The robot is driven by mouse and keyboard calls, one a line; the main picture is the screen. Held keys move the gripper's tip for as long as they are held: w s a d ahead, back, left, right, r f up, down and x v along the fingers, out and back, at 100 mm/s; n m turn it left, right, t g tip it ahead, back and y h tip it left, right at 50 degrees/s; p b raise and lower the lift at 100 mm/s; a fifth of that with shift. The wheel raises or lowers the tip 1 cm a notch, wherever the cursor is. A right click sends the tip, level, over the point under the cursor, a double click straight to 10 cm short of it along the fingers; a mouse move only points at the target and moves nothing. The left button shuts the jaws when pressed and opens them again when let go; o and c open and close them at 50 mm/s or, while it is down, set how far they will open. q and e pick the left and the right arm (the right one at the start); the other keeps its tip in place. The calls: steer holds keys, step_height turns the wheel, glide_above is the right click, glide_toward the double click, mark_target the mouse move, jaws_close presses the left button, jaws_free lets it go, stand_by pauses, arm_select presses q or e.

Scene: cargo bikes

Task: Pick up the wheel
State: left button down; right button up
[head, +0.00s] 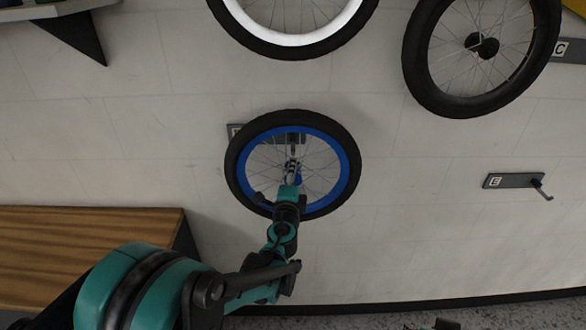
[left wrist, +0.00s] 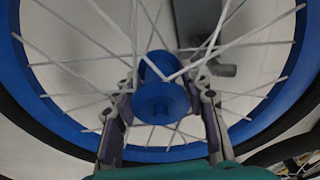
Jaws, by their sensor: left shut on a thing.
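The wheel with a black tyre and blue rim (head: 352,172) is upright against the pale wall, in the middle of the head view. Its blue hub (left wrist: 160,101) shows in the left wrist view, with white spokes around it. My left gripper (head: 292,172) reaches the wheel's centre from below. In the left wrist view my left gripper's fingers (left wrist: 162,112) are on either side of the hub, shut on it. A grey wall holder (head: 236,131) is partly hidden behind the wheel. I cannot tell whether the wheel still rests on it. My right gripper is not in view.
A white-rimmed wheel (head: 296,40) and a black wheel (head: 414,62) hang above. An empty wall hook marked E (head: 514,181) is at the right. A wooden bench (head: 80,235) stands at the lower left. The wall between the wheel and hook E is clear.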

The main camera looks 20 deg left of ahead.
arm_select(q)
steer(key=s+d+p, duration=0.1)
steer(key=s+d, duration=0.1)
steer(key=s, duration=0.6)
steer(key=s+d+p, duration=0.1)
steer(key=s+d, duration=0.1)
steer(key=s, duration=0.6)
steer(key=shift+d, duration=0.3)
